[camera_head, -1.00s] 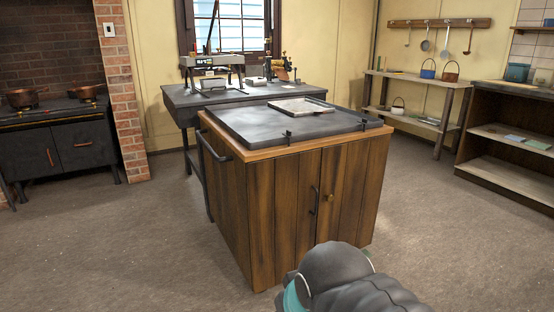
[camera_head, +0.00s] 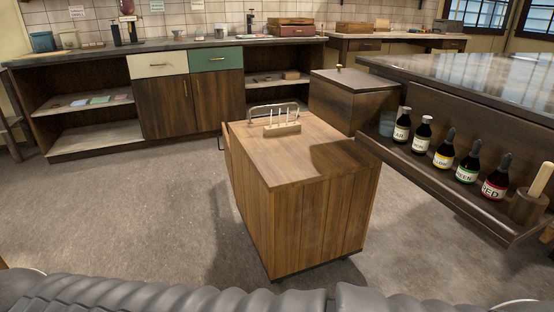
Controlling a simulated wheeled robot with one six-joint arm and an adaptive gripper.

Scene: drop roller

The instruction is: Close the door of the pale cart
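The cart (camera_head: 318,222) stands on the floor in the middle of the view. It is a plank-sided wooden box, paler than the dark cabinets around it, on small dark feet or casters. On its left side, towards the far end, a narrow panel edge (camera_head: 228,157) with a dark handle (camera_head: 220,143) sticks out a little. This looks like the door, standing ajar, but its face is turned away and how far it is open is hard to tell. My gripper is not in view; only grey ribbed parts of my arm cross the bottom edge.
A small rack with upright pegs (camera_head: 283,129) stands on the cart's top. At right, a dark bench (camera_head: 460,75) has a low shelf with several labelled bottles (camera_head: 444,152). A box cabinet (camera_head: 350,100) stands behind the cart. Open floor (camera_head: 120,215) lies to the left.

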